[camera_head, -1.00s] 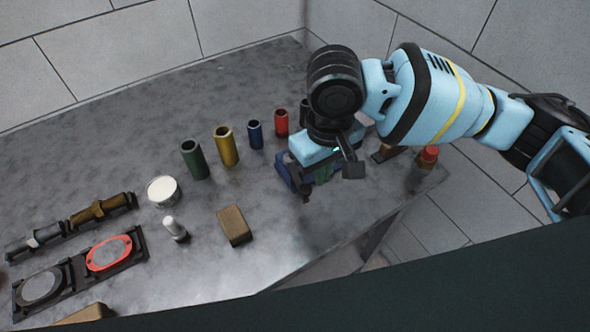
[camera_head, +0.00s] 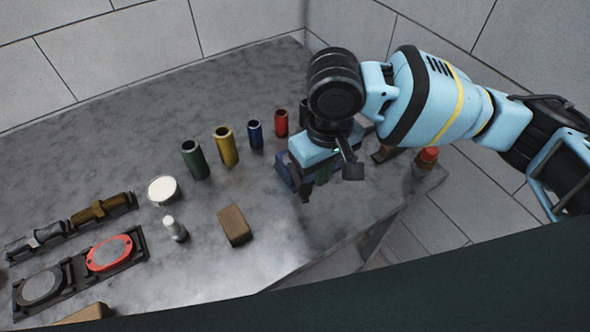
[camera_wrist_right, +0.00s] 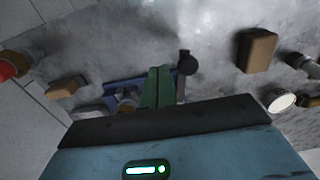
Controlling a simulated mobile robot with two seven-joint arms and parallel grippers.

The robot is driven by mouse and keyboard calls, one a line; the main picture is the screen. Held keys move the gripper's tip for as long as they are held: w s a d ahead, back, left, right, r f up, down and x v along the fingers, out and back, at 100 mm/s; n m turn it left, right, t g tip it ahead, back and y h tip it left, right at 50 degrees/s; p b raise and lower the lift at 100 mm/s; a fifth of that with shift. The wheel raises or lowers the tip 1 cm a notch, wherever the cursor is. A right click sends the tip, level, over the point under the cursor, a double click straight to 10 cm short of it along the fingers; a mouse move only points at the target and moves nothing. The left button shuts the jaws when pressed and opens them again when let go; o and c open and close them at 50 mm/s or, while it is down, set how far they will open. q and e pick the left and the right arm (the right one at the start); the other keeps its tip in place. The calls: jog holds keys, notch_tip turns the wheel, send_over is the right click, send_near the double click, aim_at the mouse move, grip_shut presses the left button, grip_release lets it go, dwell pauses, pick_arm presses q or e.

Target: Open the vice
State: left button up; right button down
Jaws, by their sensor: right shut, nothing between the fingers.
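The vice is blue and sits near the right end of the grey table, mostly hidden under my right gripper in the head view. Its blue body (camera_head: 285,172) shows at the left of the gripper. In the right wrist view the blue vice (camera_wrist_right: 117,86) lies left of and behind the fingers. A dark bar with a round knob (camera_wrist_right: 187,64) stands just right of the fingertips. My right gripper (camera_head: 322,175) points down at the vice. Its two green fingers (camera_wrist_right: 159,72) are together with nothing between them. Whether they touch the bar cannot be told. My left gripper is not in view.
Green (camera_head: 194,160), yellow (camera_head: 227,147), blue (camera_head: 255,135) and red (camera_head: 281,123) cylinders stand left of the vice. A brown block (camera_head: 235,225) lies in front. A red-topped object (camera_head: 427,158) stands near the right table edge.

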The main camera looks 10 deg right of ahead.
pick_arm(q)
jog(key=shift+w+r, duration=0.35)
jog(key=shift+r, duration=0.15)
pick_arm(e)
jog(key=shift+f, duration=1.55)
pick_arm(q)
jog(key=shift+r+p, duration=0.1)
jog(key=shift+p, duration=0.25)
pick_arm(e)
jog(key=shift+a, duration=0.1)
jog(key=shift+s+a+r+p, duration=0.1)
jog(key=shift+s+a+p, duration=0.25)
jog(key=shift+a, duration=0.35)
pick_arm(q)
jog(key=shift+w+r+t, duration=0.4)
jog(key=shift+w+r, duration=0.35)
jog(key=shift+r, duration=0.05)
pick_arm(e)
jog(key=shift+a, duration=0.2)
